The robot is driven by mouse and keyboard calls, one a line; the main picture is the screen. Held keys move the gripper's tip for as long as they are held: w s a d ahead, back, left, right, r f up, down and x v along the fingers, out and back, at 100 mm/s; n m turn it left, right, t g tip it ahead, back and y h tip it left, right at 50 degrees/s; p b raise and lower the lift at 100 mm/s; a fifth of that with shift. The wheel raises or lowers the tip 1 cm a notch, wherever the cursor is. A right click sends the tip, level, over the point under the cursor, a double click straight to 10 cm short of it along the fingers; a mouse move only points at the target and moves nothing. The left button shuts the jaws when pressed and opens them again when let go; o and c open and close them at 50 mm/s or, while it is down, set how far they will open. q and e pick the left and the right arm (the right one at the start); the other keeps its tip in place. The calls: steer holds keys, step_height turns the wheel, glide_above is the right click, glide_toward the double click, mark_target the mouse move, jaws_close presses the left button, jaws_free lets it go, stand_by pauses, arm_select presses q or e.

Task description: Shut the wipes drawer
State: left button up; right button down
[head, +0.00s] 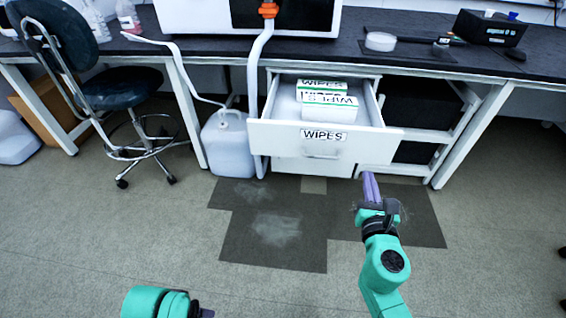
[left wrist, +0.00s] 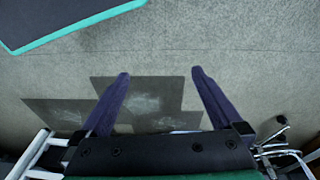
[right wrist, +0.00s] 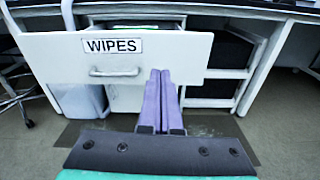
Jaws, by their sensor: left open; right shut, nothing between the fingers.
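The wipes drawer (head: 275,140) is pulled out from the cabinet under the bench. Its white front bears a WIPES label and a bar handle, and boxes of wipes (head: 328,99) lie inside. The drawer front also shows in the right wrist view (right wrist: 185,57). My right gripper (head: 370,176) is shut and empty, in front of and below the right end of the drawer front. In the right wrist view its fingertips (right wrist: 160,72) overlap the lower right of the front; contact cannot be told. My left gripper (left wrist: 160,75) is open and empty, above the floor away from the drawer.
A white jug (head: 227,148) with tubing stands left of the drawer. A black stool (head: 85,85) is at the far left. Dark open shelves (head: 420,105) are right of the drawer under the bench top (head: 420,60). The floor (head: 120,240) in front is clear.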

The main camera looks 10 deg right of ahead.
step_height(320, 180, up, 2)
steer(key=n, duration=0.1)
steer(key=p, duration=0.2)
glide_toward(361, 132)
steer(key=shift+t, duration=0.3)
steer(key=x, duration=0.6)
steer(key=shift+w+d+f+b, duration=0.1)
steer(key=shift+w+f+b, duration=0.1)
steer(key=shift+b, duration=0.2)
arm_select(q)
steer(key=shift+a+f, duration=0.1)
steer(key=shift+f, duration=0.15)
arm_select(e)
steer(key=shift+w, duration=0.25)
